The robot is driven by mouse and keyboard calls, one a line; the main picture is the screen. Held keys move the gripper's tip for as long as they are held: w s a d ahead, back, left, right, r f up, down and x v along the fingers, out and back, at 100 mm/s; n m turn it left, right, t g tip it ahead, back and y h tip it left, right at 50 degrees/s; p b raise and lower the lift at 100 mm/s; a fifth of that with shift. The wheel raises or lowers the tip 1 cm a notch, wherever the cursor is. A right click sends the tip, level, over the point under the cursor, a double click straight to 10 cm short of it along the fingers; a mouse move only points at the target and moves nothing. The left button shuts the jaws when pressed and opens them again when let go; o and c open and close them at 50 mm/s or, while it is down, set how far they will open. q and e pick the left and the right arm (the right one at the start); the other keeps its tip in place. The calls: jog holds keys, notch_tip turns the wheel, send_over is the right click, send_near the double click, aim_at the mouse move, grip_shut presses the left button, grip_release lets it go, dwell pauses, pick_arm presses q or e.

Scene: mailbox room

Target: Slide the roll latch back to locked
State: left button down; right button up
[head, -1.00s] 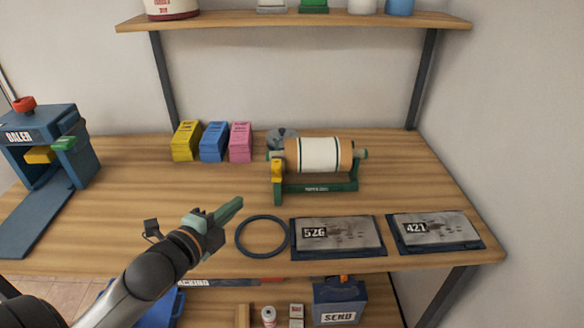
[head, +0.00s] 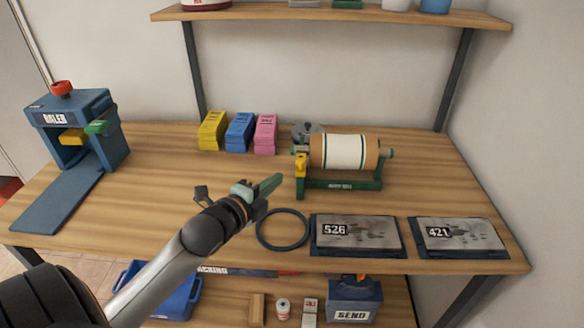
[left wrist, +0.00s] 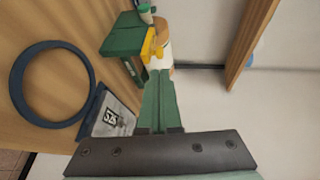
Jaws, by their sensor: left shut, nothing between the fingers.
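The roll holder (head: 340,184) is a green stand on the table, carrying a horizontal white roll (head: 345,152) with tan ends. A yellow latch (head: 300,165) sits at its left end, upright beside the roll. My left gripper (head: 272,184) is shut and empty, to the left of the latch and a little nearer the front, apart from it. In the left wrist view the shut green fingers (left wrist: 160,100) point toward the yellow latch (left wrist: 149,46) and partly cover the roll. My right gripper is in neither current view.
A dark blue ring (head: 283,230) and plates marked 526 (head: 355,236) and 421 (head: 460,238) lie along the front. Yellow, blue and pink stacks (head: 240,134) stand behind. A blue baler (head: 75,130) stands at left. A shelf (head: 340,14) hangs above.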

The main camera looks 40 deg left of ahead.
aim_at(298, 164)
pick_arm(q)
jog(key=x, duration=0.8)
jog(key=shift+w, duration=0.1)
jog(key=w+a, duration=0.4)
jog(key=w, duration=0.3)
jog(key=shift+a, duration=0.25)
jog(key=shift+a+r, duration=0.1)
jog(key=shift+r, duration=0.15)
